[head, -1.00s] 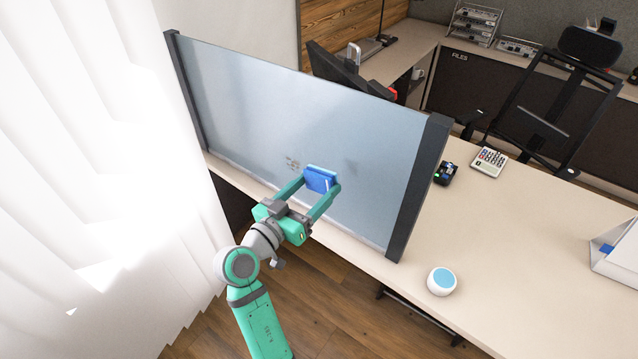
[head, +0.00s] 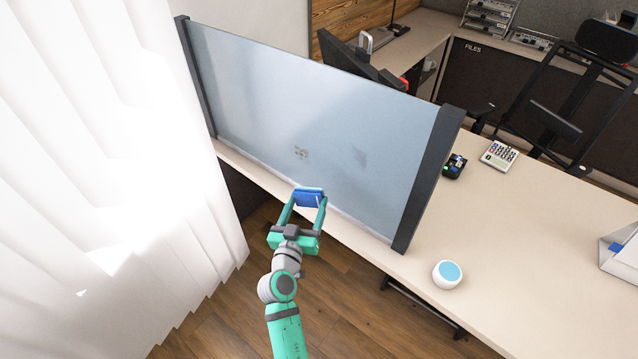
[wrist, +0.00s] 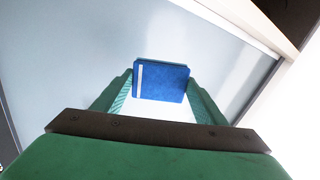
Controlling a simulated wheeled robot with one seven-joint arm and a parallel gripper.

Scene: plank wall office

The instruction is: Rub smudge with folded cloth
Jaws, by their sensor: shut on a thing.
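The folded cloth (head: 308,197) is blue with a pale edge strip. My gripper (head: 309,203) is shut on it, with one finger on each side. The wrist view shows the cloth (wrist: 161,81) held between the fingertips in front of the pale panel. A small brownish speckled smudge (head: 300,152) is on the grey-blue glass panel (head: 250,95), above the cloth in the head view. A fainter grey patch (head: 359,156) lies to its right on the panel. The cloth appears apart from the panel, near its lower edge. The smudge cannot be made out in the wrist view.
The panel has dark end posts (head: 428,180) and stands on a beige desk (head: 530,260). A white round device with a blue top (head: 447,274) sits near the desk's front edge. A calculator (head: 499,155) lies beyond. White curtains (head: 90,150) hang at the left.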

